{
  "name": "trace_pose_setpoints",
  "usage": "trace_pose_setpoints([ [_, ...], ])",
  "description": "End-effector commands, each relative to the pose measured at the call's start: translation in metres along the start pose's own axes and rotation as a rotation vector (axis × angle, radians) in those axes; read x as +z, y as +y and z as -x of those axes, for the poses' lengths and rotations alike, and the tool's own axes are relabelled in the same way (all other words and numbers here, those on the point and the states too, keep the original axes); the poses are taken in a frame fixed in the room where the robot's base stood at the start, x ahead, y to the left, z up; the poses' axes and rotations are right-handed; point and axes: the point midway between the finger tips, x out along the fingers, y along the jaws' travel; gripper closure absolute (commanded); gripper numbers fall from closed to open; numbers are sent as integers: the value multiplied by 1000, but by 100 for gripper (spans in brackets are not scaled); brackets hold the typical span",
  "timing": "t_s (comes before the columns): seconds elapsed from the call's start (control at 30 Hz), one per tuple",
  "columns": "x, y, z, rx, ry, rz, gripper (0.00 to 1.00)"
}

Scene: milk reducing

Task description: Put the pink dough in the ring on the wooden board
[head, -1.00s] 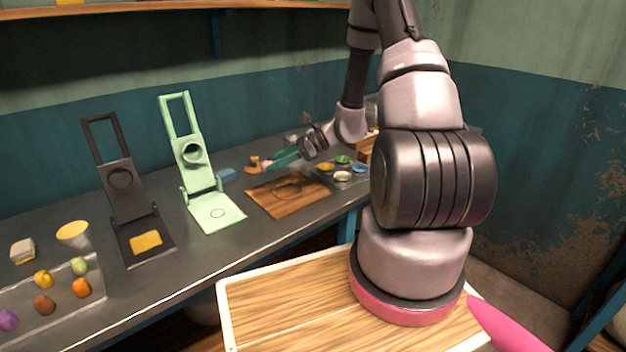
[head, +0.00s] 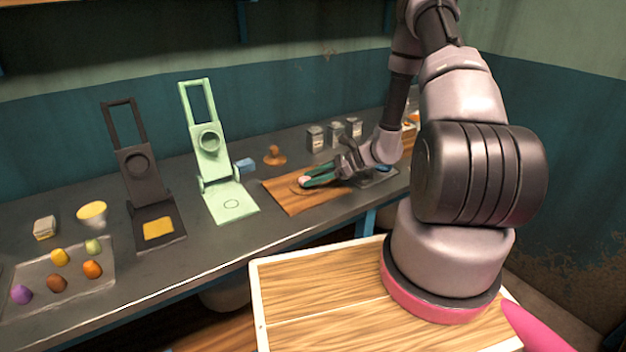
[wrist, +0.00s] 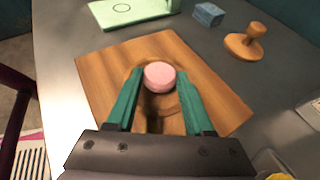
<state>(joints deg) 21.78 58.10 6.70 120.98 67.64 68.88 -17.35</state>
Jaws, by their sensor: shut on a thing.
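The pink dough (wrist: 159,76) is a short round piece between the green fingertips of my gripper (wrist: 158,84) in the wrist view. My gripper (head: 312,180) is shut on it, over the wooden board (wrist: 100,72). The ring (wrist: 172,104) shows as a round outline on the board, partly hidden behind the dough and fingers. The dough appears over the far part of the ring; I cannot tell whether it touches the board. The board (head: 292,205) also shows in the head view, at the middle of the counter.
A mint-green press (head: 228,200) and a black press (head: 150,215) stand left of the board. A blue block (wrist: 208,14) and a wooden stamp (wrist: 246,42) lie behind it. Several jars (head: 316,138) stand at the back. A tray of coloured dough (head: 75,275) is at left.

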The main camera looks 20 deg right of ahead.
Motion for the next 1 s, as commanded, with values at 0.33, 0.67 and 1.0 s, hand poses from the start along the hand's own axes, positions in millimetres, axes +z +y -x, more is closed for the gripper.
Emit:
trace_pose_setpoints([
  [0.33,-6,0,-3,0,0,1,100],
  [0.67,-8,0,-4,1,1,1,18],
  [1.0,-6,0,-3,0,1,2,18],
])
